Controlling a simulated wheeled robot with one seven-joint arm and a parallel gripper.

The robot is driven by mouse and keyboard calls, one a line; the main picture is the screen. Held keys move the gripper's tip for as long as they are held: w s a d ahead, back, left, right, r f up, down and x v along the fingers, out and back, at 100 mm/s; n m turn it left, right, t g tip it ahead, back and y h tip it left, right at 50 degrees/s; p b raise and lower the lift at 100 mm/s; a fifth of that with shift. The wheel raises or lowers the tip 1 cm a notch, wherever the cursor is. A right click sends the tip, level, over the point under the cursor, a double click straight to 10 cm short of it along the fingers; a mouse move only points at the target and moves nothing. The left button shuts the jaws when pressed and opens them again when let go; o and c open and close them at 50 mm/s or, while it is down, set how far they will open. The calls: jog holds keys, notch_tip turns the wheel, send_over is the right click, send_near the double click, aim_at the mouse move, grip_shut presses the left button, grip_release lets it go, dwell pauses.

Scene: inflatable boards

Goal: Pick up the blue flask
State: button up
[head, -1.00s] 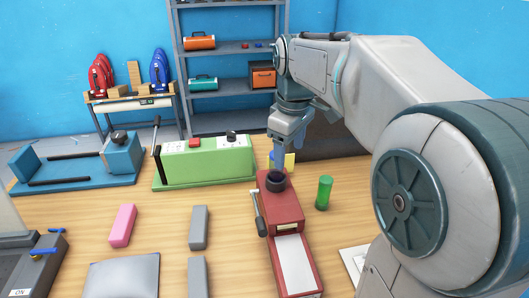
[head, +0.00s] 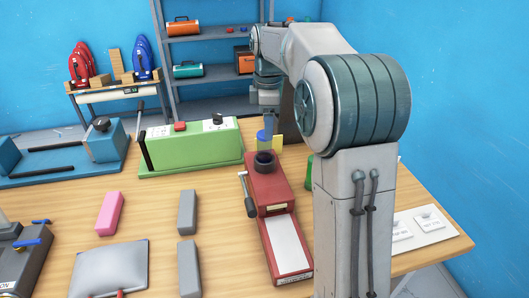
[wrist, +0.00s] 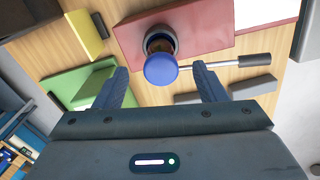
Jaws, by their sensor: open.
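The blue flask (head: 264,138), with a round blue top, stands at the dark round cup (head: 264,160) on the red machine (head: 274,188). In the wrist view its blue top (wrist: 160,69) faces the camera, with the dark cup (wrist: 160,34) around its lower part. My gripper (head: 266,112) is above and behind the cup in the head view, partly hidden by my arm. In the wrist view my gripper's open fingers (wrist: 160,74) lie on either side of the blue top, with gaps visible. How far the fingertips are from the flask is unclear.
A lever (head: 248,194) sticks out beside the red machine. A yellow block (head: 278,143) stands just behind it. A green machine (head: 190,147) and blue machine (head: 85,153) stand to the left. Pink (head: 109,213) and grey (head: 187,211) blocks lie on the table.

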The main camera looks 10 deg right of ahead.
aim_at(265, 151)
jog(key=shift+a+f, duration=0.25)
jog(key=shift+f, duration=1.25)
jog(key=shift+a+f, duration=0.2)
jog(key=shift+f, duration=1.3)
jog(key=c, duration=1.2)
